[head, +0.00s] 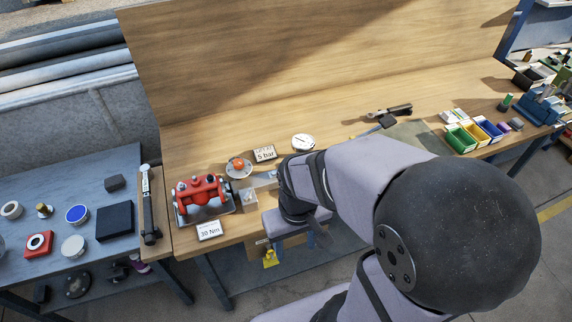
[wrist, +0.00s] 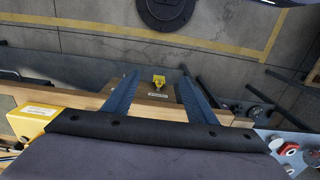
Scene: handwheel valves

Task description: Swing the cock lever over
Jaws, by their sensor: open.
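A small yellow fitting (wrist: 159,80) sits on a brown panel (wrist: 158,98) with a white label below the bench's front edge. It may be the cock lever; its shape is too small to tell. It also shows in the head view (head: 270,260), low in front of the bench. My gripper (wrist: 159,71) is open, its two blue fingers spread on either side of the fitting in the wrist view. Nothing is between the fingers that I can see as held, and the fitting appears beyond them. In the head view my arm hides much of the gripper.
A red valve body (head: 203,191) stands on the bench (head: 340,113), with a 30 Nm card (head: 209,231) in front and a 5 bar card (head: 264,153) behind. A torque wrench (head: 149,205) lies at the left. A labelled yellow block (wrist: 33,122) shows at the wrist view's left.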

